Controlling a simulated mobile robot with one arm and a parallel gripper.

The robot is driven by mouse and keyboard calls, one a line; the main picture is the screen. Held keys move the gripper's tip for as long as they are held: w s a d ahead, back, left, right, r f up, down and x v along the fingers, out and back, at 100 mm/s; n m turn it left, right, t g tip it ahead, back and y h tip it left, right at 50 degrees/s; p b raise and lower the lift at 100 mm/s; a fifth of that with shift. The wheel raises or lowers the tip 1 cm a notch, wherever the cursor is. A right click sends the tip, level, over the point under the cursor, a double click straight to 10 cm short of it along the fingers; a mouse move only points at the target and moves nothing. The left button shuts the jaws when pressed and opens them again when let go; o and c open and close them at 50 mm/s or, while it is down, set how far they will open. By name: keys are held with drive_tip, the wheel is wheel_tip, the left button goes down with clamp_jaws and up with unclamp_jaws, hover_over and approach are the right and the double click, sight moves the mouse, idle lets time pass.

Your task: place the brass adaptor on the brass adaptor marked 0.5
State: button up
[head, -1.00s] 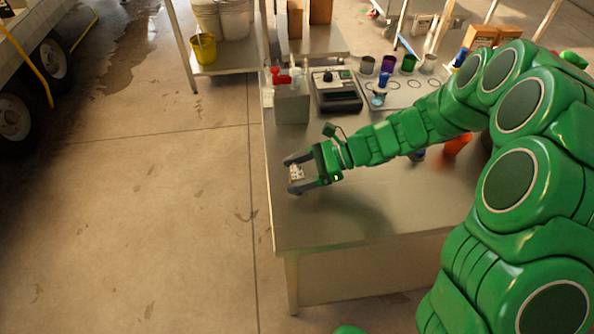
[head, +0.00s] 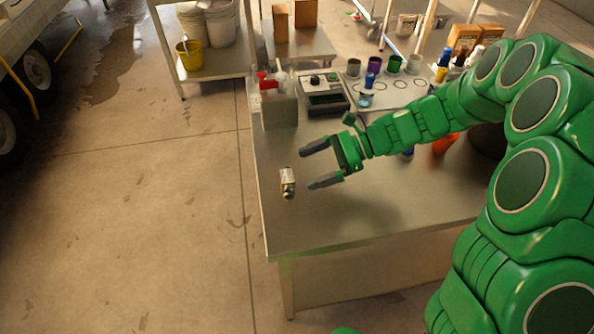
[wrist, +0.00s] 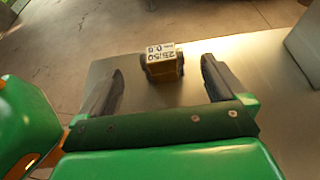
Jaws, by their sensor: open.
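A small brass piece with a white printed label (head: 287,182) sits on the metal table near its left edge. In the wrist view the brass piece (wrist: 164,64) shows a yellowish face, and its label has dark print that I cannot read surely. I cannot tell whether it is one adaptor or two together. My gripper (head: 309,168) is open and empty, just right of the piece in the head view. In the wrist view the piece lies ahead, between the directions of the two fingers, apart from both.
A grey box with red-topped items (head: 280,108) and a dark instrument (head: 325,95) stand at the table's back. A tray with coloured cups (head: 400,92) is to the right. An orange item (head: 444,144) is behind my arm. The table's front is clear.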

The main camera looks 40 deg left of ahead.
drive_tip(key=v, duration=0.4)
drive_tip(key=shift+w+d+r, duration=0.15)
drive_tip(key=shift+w+d, duration=0.1)
drive_tip(key=shift+w, duration=0.05)
drive_tip(key=s+d+r+n+t+h, duration=0.2)
drive_tip(key=s+d, duration=0.5)
drive_tip(key=d, duration=0.5)
drive_tip(key=s+d+r+n+t+h, duration=0.3)
drive_tip(key=s+d, duration=0.4)
drive_tip(key=d, duration=0.6)
drive_tip(key=s+d+r+n+t+h, duration=0.2)
drive_tip(key=s+d+r+n+h, duration=0.2)
drive_tip(key=d, duration=0.9)
wheel_tip(320, 180, up, 2)
drive_tip(key=s, duration=0.3)
drive_tip(key=shift+t+h, duration=0.3)
drive_tip(key=shift+t, duration=0.1)
drive_tip(key=shift+a, duration=0.1)
